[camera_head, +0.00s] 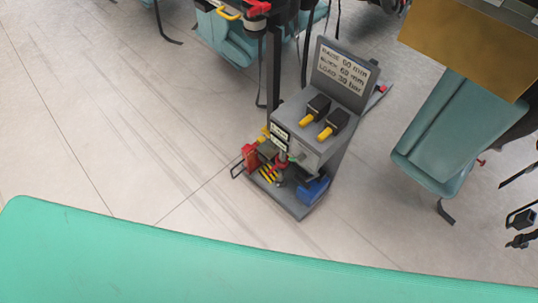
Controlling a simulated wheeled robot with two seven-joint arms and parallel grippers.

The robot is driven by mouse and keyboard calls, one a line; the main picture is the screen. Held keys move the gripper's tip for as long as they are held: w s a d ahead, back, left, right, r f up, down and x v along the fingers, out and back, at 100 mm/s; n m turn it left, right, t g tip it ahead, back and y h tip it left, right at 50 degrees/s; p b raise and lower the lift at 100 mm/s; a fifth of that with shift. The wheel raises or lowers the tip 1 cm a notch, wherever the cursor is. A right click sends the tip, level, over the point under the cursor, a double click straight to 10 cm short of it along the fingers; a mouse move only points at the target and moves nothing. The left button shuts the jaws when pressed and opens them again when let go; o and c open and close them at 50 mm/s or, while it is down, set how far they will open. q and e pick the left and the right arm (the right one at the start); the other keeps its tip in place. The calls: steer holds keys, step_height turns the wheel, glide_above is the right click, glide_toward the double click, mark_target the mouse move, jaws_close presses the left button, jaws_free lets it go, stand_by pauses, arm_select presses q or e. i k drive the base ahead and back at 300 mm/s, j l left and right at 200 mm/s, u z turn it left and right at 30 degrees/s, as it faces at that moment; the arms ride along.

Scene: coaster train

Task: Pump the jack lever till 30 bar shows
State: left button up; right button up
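A grey jack stand (318,150) stands on the floor in the middle of the head view. Its upright sign (343,73) carries lines in mm and a bottom line in bar, too small to read surely. A small white display panel (280,136) is on its left face; its reading is not legible. Two black blocks with yellow handles (306,121) sit on top. Low on its base are a red part (250,157), yellow-black stripes and a blue box (312,190). A dark upright bar (273,75) rises behind its left side; I cannot tell whether it is the lever. Neither gripper shows.
Teal coaster seats (440,140) stand at the right and others (228,38) at the top. A tan panel (470,45) overhangs the upper right. Black strap-like parts (522,218) are at the right edge. A green surface (200,260) fills the bottom. The left floor is clear.

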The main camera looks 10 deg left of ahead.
mark_target(304, 183)
steer(key=k+j+z, duration=0.1)
steer(key=k+j, duration=0.65)
steer(key=k, duration=0.2)
steer(key=z, duration=0.05)
